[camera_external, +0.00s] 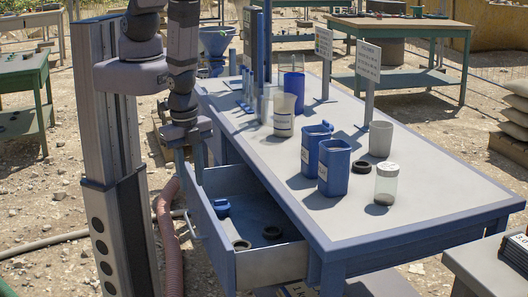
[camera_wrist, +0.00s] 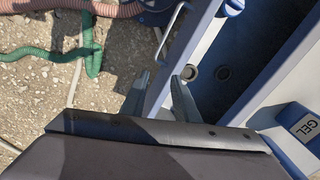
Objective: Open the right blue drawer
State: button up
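The blue drawer (camera_external: 211,240) under the workbench is pulled out, with its interior showing. In the wrist view its front wall (camera_wrist: 193,40) runs down from the top, with the metal handle (camera_wrist: 170,31) on the outer side. The handle also shows in the external view (camera_external: 188,226). My gripper (camera_external: 185,168) is at the top edge of the drawer front, toward its far end. In the wrist view my gripper (camera_wrist: 160,84) has its fingers apart, one on each side of the front wall. Whether they touch the wall is unclear. The handle is not between the fingers.
The drawer holds a small blue item (camera_external: 221,208) and two dark rings (camera_external: 272,232). On the workbench (camera_external: 260,165) stand blue containers (camera_external: 334,168), a glass jar (camera_external: 386,184), cups and signs. Hoses (camera_external: 170,235) lie on the gravel beside the drawer.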

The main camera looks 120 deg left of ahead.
jog(key=w+a+r+n+b, duration=0.1)
jog(key=a+r+n, duration=0.15)
jog(key=r, duration=0.45)
jog(key=w+a+r+n+b, duration=0.1)
jog(key=w+a+r+n, duration=0.15)
jog(key=r, duration=0.45)
jog(key=m+t+y+p, duration=0.1)
jog(key=m+p, duration=0.3)
jog(key=m, duration=0.4)
send_near(190, 225)
jog(key=shift+w+a+f+b, duration=0.15)
jog(key=shift+f+b, duration=0.85)
jog(key=shift+f, duration=0.2)
jog(key=shift+w+a+f+b, duration=0.15)
jog(key=shift+f+b, duration=0.9)
jog(key=shift+f, duration=0.2)
jog(key=shift+w+a+f+b, duration=0.1)
jog(key=shift+w+f+b, duration=0.05)
jog(key=shift+f+b, duration=0.95)
grip_shut()
